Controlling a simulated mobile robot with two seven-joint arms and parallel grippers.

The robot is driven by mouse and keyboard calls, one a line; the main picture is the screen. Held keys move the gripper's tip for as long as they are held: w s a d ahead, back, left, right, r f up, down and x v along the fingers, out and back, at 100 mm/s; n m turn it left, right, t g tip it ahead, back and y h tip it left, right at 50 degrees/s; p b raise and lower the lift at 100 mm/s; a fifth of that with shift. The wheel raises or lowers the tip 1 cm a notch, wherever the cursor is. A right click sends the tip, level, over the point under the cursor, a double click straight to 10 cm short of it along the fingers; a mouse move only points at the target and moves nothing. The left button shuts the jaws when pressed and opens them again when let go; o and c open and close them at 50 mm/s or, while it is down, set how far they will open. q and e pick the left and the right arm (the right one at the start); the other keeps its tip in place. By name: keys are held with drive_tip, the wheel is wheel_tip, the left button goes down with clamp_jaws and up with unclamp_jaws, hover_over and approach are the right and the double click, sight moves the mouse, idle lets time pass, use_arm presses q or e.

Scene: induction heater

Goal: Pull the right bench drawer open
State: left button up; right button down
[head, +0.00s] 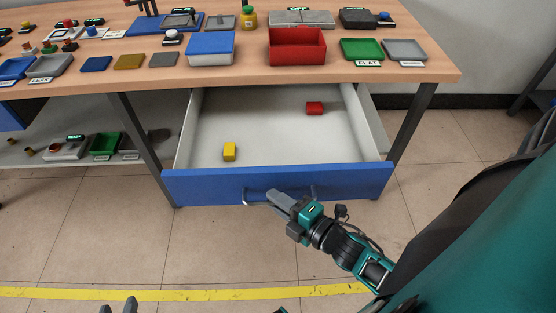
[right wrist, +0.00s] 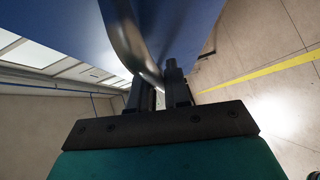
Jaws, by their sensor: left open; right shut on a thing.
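The right bench drawer (head: 205,185) has a blue front and a pale inside. It stands well out from under the bench, open. Its curved metal handle (head: 247,198) is on the front face; it also shows in the right wrist view (right wrist: 137,50). My right gripper (head: 278,200) is at the handle, and in the right wrist view its fingers (right wrist: 160,90) are shut around the bar. The fingers hide part of the handle. My left gripper (head: 118,308) is open at the bottom edge of the head view, away from the drawer; only its fingertips show.
A yellow block (head: 229,151) and a red block (head: 314,108) lie in the drawer. The wooden bench top (head: 240,77) holds a red bin (head: 297,47), a blue-lidded box (head: 211,46) and several trays. Bench legs stand on both sides of the drawer. The floor in front is clear.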

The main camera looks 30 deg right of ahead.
drive_tip(key=c, duration=1.2)
unclamp_jaws()
drive_tip(key=shift+s, duration=0.1)
drive_tip(key=v, duration=1.2)
drive_tip(key=shift+s+d+r+p, duration=0.15)
drive_tip(key=shift+s+p, duration=0.2)
drive_tip(key=shift+s, duration=0.05)
drive_tip(key=shift+w, duration=0.1)
